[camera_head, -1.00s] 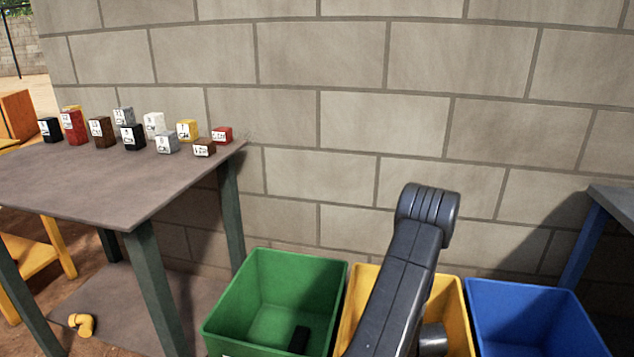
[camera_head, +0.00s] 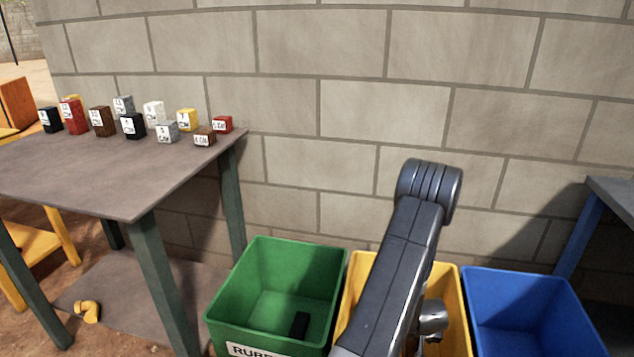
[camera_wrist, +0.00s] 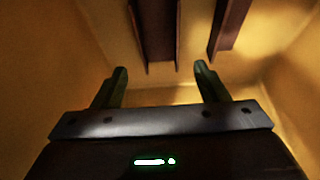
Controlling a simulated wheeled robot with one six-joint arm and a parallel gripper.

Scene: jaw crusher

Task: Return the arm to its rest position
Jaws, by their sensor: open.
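My arm rises in front of the yellow bin (camera_head: 358,275) in the head view, its dark elbow at the top and a grey wrist part low over the bin. The fingers are hidden there. In the wrist view my gripper (camera_wrist: 160,85) is open, its two dark green fingers well apart with nothing between them. It faces into the yellow bin (camera_wrist: 50,70), whose walls surround the view. Two dark brown bar-like pieces (camera_wrist: 158,35) lie in the bin beyond the fingers, apart from them as far as I can tell.
A green bin (camera_head: 240,275) holding a small black piece (camera_head: 299,325) stands left, a blue bin (camera_head: 530,300) right. A grey table (camera_head: 100,180) with several small labelled blocks (camera_head: 133,126) is at left. A block wall (camera_head: 320,100) stands behind. A yellow pipe elbow (camera_head: 87,311) lies low left.

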